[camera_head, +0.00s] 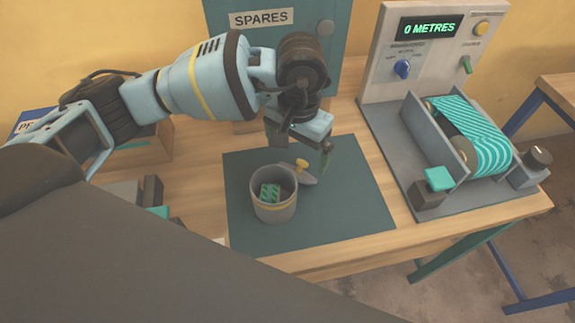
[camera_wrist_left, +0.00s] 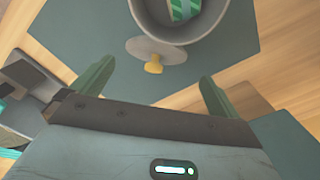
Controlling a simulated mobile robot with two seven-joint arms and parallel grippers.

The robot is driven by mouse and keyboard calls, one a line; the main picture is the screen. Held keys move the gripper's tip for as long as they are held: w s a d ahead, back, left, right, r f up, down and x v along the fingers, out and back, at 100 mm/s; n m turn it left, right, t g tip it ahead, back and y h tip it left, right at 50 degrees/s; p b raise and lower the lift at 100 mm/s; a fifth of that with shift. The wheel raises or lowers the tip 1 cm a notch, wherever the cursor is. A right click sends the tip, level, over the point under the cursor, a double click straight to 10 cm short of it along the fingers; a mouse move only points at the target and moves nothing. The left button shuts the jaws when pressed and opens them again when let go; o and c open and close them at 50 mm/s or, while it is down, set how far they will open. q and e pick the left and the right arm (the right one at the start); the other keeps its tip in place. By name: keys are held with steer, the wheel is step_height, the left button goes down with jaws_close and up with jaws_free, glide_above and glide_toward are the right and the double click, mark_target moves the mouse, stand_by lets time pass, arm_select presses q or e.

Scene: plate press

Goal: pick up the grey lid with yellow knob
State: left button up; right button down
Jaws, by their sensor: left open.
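The grey lid (camera_head: 308,179) with its yellow knob (camera_head: 302,165) lies beside a grey pot (camera_head: 273,207) on the dark mat. In the left wrist view the lid (camera_wrist_left: 140,49) is close against the pot's rim, and the knob (camera_wrist_left: 154,65) points toward my gripper. My right gripper is not seen.
The dark mat (camera_head: 350,215) has free room to the right and front. A machine with a teal striped roll (camera_head: 468,135) stands at right. A SPARES cabinet (camera_head: 340,50) is behind. Dark blocks (camera_head: 153,189) lie at left.

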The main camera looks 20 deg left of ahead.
mark_target(296, 172)
arm_select(q)
steer(key=shift+d, duration=0.1)
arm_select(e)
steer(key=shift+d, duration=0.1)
arm_select(q)
steer(key=shift+d+f, duration=0.1)
steer(key=shift+f, duration=0.2)
step_height(296, 172, down, 2)
steer(key=f, duration=0.2)
steer(key=s+f+p, duration=0.1)
steer(key=f, duration=0.1)
steer(key=shift+s+f, duration=0.1)
steer(key=shift+f, duration=0.5)
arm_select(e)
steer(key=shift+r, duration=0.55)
arm_select(q)
steer(key=shift+c, duration=0.3)
steer(key=c, duration=0.7)
steer(key=shift+c, duration=0.4)
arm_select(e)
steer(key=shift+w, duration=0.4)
